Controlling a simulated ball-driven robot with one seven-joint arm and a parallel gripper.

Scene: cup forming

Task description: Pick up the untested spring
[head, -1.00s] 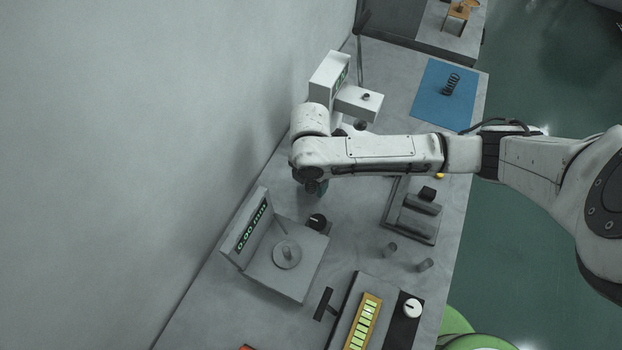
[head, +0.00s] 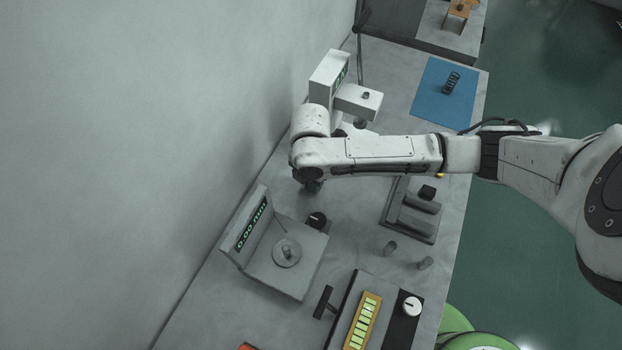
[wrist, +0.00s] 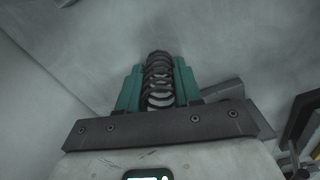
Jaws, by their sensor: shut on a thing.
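In the wrist view a dark coil spring (wrist: 160,80) sits between the two green fingers of my gripper (wrist: 158,88). The fingers are shut on its sides and the grey bench surface lies beyond it. In the head view my gripper (head: 314,186) is mostly hidden under my white arm, and the spring in it cannot be made out. Another dark coil spring (head: 452,83) lies on a blue mat (head: 432,112) at the upper right of the bench.
A gauge reading 0.00 mm (head: 252,226) stands below my gripper. A white machine (head: 329,76) stands behind my arm. A grey fixture (head: 412,213), two small pegs and a panel with a yellow-framed display (head: 361,322) are to the right and front.

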